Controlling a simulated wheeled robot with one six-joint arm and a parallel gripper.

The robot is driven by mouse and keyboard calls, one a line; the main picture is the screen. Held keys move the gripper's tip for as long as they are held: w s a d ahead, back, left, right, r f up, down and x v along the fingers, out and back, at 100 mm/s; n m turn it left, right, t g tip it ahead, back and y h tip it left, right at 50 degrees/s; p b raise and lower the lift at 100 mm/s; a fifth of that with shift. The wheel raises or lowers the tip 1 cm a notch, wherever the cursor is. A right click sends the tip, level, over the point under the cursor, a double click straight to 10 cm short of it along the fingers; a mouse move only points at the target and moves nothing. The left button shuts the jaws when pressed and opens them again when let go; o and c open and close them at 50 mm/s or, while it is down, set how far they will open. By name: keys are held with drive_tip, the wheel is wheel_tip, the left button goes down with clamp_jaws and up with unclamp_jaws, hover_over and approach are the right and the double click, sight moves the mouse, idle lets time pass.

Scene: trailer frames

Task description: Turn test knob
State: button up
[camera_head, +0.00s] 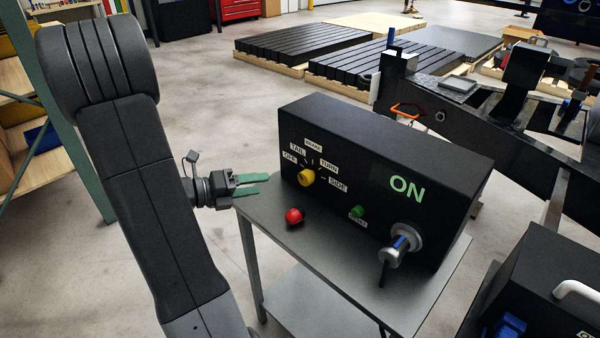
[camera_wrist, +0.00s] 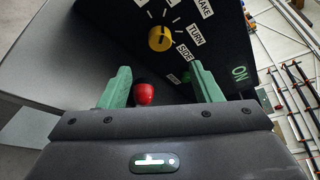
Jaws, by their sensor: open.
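The test knob (camera_head: 306,177) is yellow and sits on the front face of a black control box (camera_head: 441,203). Labels around it read TAIL, TURN and SIDE, among others partly legible. The knob also shows at the top of the wrist view (camera_wrist: 160,38), beyond the fingertips. My gripper (camera_head: 262,184) has green fingers and is open and empty, left of the knob and apart from it. In the wrist view my gripper (camera_wrist: 163,80) shows its two fingers wide apart. The exact distance to the knob is hard to tell.
A red button (camera_head: 293,216) protrudes below the knob; it lies between the fingers in the wrist view (camera_wrist: 144,94). A green button (camera_head: 356,212), a lit ON sign and a silver connector (camera_head: 402,243) are to the right. The box stands on a grey table (camera_head: 335,245).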

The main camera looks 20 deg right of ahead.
sight(301, 178)
drive_tip(key=b+x, duration=0.2)
drive_tip(key=x, duration=1.1)
drive_tip(key=c, duration=1)
